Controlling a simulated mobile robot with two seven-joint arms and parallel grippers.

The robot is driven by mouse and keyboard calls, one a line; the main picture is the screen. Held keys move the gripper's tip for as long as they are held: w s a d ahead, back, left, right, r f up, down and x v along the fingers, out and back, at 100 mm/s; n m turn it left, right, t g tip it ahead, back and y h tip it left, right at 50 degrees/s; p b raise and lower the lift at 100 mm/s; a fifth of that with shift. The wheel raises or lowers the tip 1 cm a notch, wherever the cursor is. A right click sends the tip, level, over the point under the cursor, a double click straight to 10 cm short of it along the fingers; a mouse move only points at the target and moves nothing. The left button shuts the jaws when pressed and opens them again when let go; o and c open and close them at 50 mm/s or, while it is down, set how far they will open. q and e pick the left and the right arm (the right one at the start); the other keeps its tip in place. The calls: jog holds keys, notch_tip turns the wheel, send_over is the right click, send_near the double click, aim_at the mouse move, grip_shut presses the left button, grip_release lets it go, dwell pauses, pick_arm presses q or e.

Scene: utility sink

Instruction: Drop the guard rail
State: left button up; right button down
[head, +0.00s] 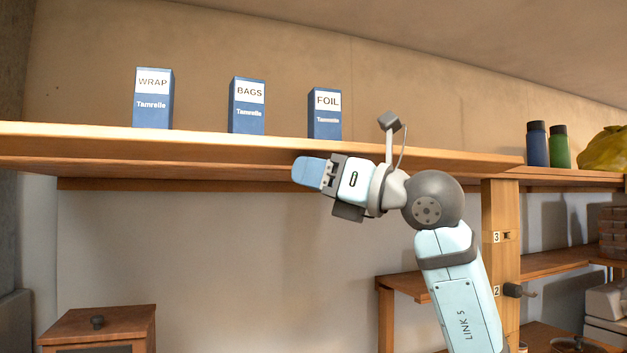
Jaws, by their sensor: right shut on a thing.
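A long wooden board, which I take for the guard rail (430,158), runs along the front of the upper shelf and ends at a wooden post (502,262). My right gripper (308,172) is at the board's lower front edge, below the FOIL box, and points left. Its blue tip overlaps the board. It is shut, and the board is the only thing at its tip; the grip itself is hidden. The post carries the marks 3 and 2, with a dark peg (513,290) beside the 2. My left gripper is not in view.
Blue WRAP (153,98), BAGS (247,106) and FOIL (324,113) boxes stand on the upper shelf. Blue (537,145) and green (559,147) bottles and a yellow bag (605,151) stand farther right. A wooden cabinet (97,325) stands lower left. The wall space between is clear.

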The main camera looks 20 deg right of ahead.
jog(key=shift+d+r, duration=0.1)
jog(key=shift+r, duration=0.2)
jog(key=c, duration=0.9)
grip_release()
jog(key=shift+o, duration=0.6)
jog(key=shift+s, duration=0.15)
jog(key=shift+f, duration=0.1)
jog(key=b+v, duration=0.4)
jog(key=v, duration=0.9)
jog(key=shift+s+d+f, duration=0.15)
jog(key=shift+s+d, duration=0.05)
